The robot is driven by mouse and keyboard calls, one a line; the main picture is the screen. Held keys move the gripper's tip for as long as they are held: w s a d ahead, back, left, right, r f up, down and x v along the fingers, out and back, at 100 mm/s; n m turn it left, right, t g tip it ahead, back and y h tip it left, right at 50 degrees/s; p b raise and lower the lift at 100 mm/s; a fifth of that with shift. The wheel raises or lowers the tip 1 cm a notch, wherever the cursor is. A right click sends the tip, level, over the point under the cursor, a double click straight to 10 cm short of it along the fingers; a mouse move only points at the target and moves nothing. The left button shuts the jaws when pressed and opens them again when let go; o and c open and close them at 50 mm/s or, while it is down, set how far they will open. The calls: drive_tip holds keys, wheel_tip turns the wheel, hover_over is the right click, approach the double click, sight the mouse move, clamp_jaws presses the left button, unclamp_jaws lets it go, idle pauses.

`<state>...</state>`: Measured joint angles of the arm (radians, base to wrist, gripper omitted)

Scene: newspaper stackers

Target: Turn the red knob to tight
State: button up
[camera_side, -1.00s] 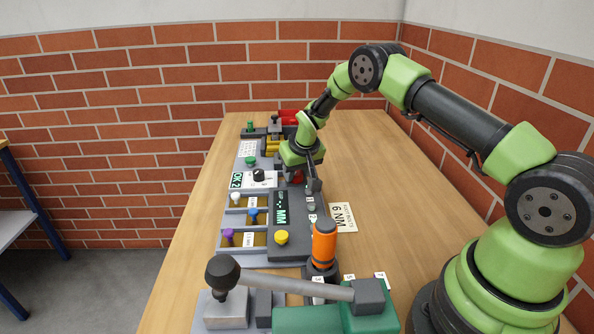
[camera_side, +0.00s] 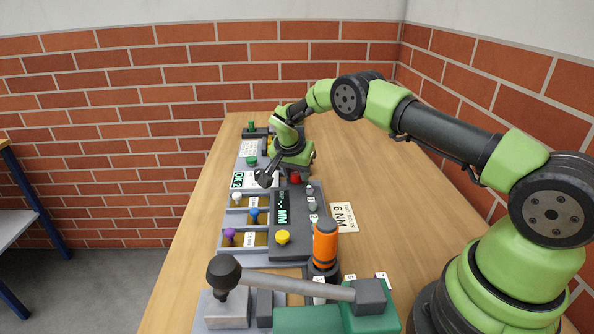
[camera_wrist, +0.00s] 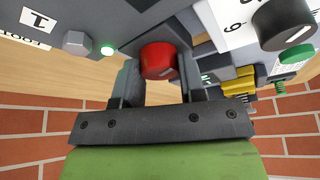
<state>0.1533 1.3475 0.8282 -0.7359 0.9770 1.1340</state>
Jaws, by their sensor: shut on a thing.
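The red knob (camera_wrist: 158,60) is a short round cap on the grey panel. In the wrist view it sits between the two dark fingers of my gripper (camera_wrist: 159,80), which are shut on its sides. A pale mark shows on the knob's near edge. In the side view only a small red part of the knob (camera_side: 295,179) shows below my gripper (camera_side: 293,170). The fingertips are mostly hidden there, and I cannot read a tight marking by the knob.
A black knob (camera_wrist: 283,22) stands near the gripper, with a green button (camera_wrist: 296,56) beyond. Toward the side camera are a yellow knob (camera_side: 283,237), an orange-handled tool (camera_side: 325,243) and a long grey lever (camera_side: 295,283). The table's right part is clear.

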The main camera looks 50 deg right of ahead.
drive_tip(key=shift+m, duration=0.7)
drive_tip(key=shift+g, duration=0.3)
drive_tip(key=o, duration=0.9)
drive_tip(key=shift+r, duration=0.1)
drive_tip(key=v, duration=0.9)
drive_tip(key=shift+a+r, duration=0.15)
drive_tip(key=shift+r, duration=0.2)
